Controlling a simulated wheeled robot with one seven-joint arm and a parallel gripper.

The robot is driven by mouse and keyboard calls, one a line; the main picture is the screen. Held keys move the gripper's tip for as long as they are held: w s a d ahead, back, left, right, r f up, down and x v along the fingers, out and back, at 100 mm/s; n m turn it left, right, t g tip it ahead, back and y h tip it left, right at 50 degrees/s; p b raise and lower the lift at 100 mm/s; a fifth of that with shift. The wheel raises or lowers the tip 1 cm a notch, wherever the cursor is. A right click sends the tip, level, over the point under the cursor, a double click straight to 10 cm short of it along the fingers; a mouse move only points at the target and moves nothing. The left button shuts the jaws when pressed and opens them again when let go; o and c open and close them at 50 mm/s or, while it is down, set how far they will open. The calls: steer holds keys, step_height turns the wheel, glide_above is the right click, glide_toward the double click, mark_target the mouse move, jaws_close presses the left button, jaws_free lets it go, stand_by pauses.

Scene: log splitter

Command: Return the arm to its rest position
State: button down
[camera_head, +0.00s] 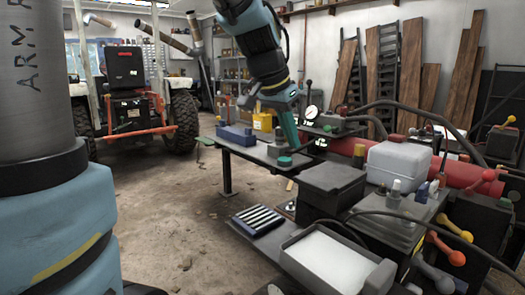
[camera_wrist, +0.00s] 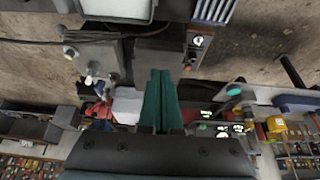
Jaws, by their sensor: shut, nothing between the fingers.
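My arm reaches in from the top of the head view and hangs downward. My gripper (camera_head: 292,143) has teal fingers and points down above the dark bench (camera_head: 246,150). In the wrist view my gripper (camera_wrist: 160,85) shows its two teal fingers pressed together, with nothing between them. The fingertips appear close to a green-topped item (camera_head: 285,161) on the bench in the head view; I cannot tell whether they touch it.
The log splitter has a red cylinder (camera_head: 454,171), a white tank (camera_head: 399,161), hoses and several coloured levers. A pressure gauge (camera_head: 312,112) is right of my gripper. A yellow container (camera_head: 263,122) and blue box (camera_head: 236,135) are left. Open floor (camera_head: 165,215) lies left of the bench.

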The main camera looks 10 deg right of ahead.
steer(key=s+a+f+n+y+p, duration=0.1)
steer(key=a+f+n+p, duration=0.2)
steer(key=a, duration=0.5)
steer(key=s+a+f+n+y+p, duration=0.1)
steer(key=a+f+n+y+p, duration=0.1)
steer(key=a, duration=0.7)
steer(key=s+a+f+n+g+y+p, duration=0.1)
steer(key=s+a+f+n+p, duration=0.1)
steer(key=a+n+p, duration=0.3)
steer(key=a+f+n, duration=0.1)
steer(key=a, duration=0.2)
steer(key=shift+a+f, duration=0.15)
steer(key=shift+f, duration=0.2)
